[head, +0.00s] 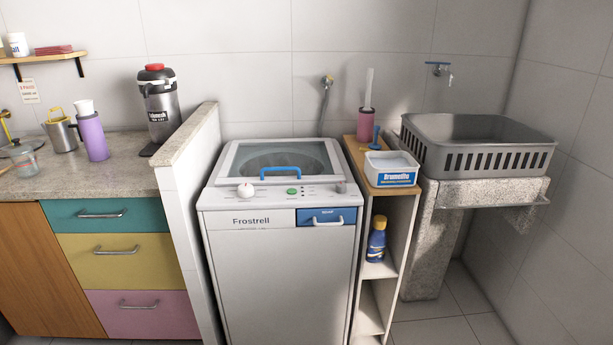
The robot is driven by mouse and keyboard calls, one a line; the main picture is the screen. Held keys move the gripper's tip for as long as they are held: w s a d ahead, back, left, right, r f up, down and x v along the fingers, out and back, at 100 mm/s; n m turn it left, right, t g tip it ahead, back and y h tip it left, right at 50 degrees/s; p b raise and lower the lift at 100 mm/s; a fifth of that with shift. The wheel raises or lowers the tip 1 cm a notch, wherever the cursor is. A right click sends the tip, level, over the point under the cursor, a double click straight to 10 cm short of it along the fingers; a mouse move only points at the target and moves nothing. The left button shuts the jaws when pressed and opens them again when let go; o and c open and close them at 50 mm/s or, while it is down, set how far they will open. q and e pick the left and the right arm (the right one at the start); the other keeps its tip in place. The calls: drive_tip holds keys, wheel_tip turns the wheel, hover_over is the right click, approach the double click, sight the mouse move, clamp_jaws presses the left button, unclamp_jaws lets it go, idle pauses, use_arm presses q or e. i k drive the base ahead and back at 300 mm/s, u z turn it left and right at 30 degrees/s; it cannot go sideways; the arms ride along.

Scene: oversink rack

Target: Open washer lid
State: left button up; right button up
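A white top-load washer (276,275) stands in the middle of the head view, between a low tiled wall and a narrow shelf. Its lid (241,150) has a pale frame and a clear window, and it lies shut on top. A blue handle (280,172) sits at the lid's front edge. Behind it the round drum shows dimly through the window. Neither of my grippers is in view.
A low tiled wall (189,190) rises along the washer's left side. A narrow shelf (394,225) stands close on its right, holding a white tub (391,166) and a blue bottle (377,240). A hose tap (327,84) is on the wall behind. A grey basket (478,158) rests on the stone sink (490,192).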

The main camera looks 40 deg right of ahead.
sight(223, 179)
drive_tip(key=u, duration=0.25)
drive_tip(key=k, duration=0.4)
drive_tip(key=z, duration=1.25)
drive_tip(key=i, duration=0.75)
drive_tip(key=u, duration=0.05)
